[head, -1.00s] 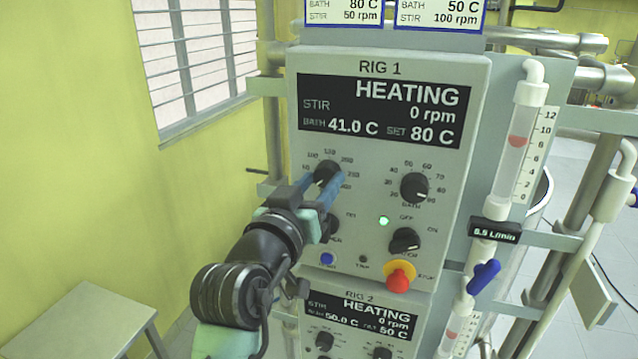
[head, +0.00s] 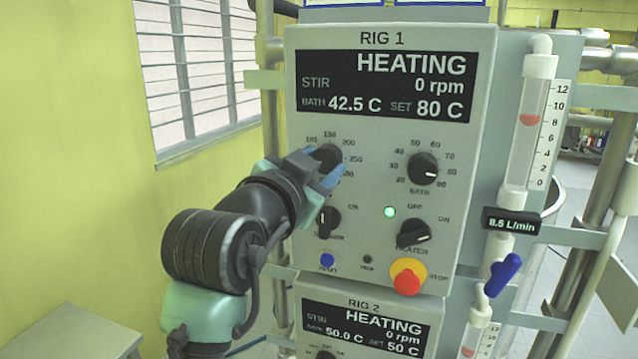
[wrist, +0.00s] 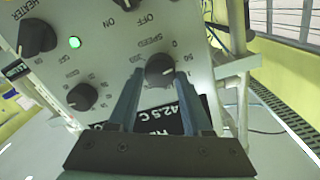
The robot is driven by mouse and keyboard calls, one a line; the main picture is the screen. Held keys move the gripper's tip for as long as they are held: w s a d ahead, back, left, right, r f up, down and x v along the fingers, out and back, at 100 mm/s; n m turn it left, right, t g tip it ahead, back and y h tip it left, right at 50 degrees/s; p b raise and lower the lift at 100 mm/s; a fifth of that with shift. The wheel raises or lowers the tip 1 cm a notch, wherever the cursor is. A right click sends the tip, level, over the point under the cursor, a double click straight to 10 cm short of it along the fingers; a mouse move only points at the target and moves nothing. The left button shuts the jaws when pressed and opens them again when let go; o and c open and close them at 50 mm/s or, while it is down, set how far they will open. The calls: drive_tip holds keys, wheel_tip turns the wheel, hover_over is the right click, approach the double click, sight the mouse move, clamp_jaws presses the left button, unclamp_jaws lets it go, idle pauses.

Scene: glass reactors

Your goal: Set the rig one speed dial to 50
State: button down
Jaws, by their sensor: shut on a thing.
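The rig one speed dial (head: 326,158) is a round black knob at the upper left of the RIG 1 panel (head: 478,120). Its scale runs up past 250. My gripper (head: 328,170) reaches it from the lower left and is shut on it. In the wrist view the speed dial (wrist: 160,70) sits between the two fingertips of my gripper (wrist: 160,78), upside down. The 0 and 50 marks show beside it there. I cannot read its pointer clearly. The rig one display (head: 386,86) reads HEATING, STIR 0 rpm, BATH 42.5 C, SET 80 C.
The bath dial (head: 423,169) is to the right, the heater knob (head: 413,234) and the red stop button (head: 408,278) below it. A switch knob (head: 328,220) and blue reset button (head: 327,260) are close under my gripper. A flow tube (head: 530,120) stands right of the panel.

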drive_tip(key=shift+m+b, duration=0.4)
drive_tip(key=shift+m, duration=0.1)
drive_tip(key=shift+c, duration=1.7)
unclamp_jaws()
drive_tip(key=shift+s+a+b, duration=0.2)
drive_tip(key=shift+s+b, duration=0.2)
drive_tip(key=shift+s, duration=0.15)
drive_tip(key=b+v, duration=0.3)
drive_tip(key=v, duration=0.9)
drive_tip(key=shift+b, duration=0.35)
